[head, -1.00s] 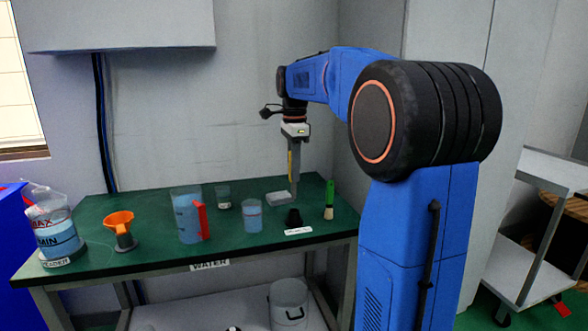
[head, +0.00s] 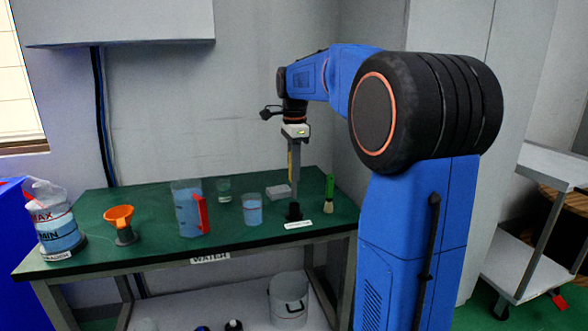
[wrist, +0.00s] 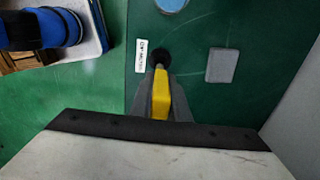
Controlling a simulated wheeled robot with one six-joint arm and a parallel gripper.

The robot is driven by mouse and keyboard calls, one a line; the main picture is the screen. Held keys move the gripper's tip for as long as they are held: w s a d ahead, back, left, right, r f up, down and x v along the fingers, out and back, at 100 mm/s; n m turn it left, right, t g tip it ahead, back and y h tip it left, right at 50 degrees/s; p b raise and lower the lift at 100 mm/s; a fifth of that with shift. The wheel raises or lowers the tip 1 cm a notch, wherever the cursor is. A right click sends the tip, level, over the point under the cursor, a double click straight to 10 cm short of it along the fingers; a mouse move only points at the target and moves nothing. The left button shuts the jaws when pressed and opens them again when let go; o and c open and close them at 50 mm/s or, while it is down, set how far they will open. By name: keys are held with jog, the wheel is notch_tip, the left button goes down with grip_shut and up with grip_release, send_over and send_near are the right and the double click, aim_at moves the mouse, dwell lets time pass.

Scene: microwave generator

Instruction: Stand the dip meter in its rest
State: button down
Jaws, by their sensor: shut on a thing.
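My gripper (head: 293,148) points down over the right part of the green table and is shut on the dip meter. The dip meter (head: 290,162) has a yellow body and a thin grey lower part, and hangs about upright. The rest (head: 294,212) is a small black holder on the table, with a white label in front of it.
A green-handled brush (head: 329,195) stands just right of the rest, and a pale block (head: 278,191) lies behind it. A beaker of blue liquid (head: 252,209) and a red-handled jug (head: 187,208) stand to the left. An orange funnel (head: 119,217) is further left.

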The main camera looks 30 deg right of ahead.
aim_at(294, 198)
jog(key=shift+f, duration=2.95)
jog(key=c, duration=1.6)
grip_release()
notch_tip(294, 198, up, 17)
jog(key=shift+r, duration=0.15)
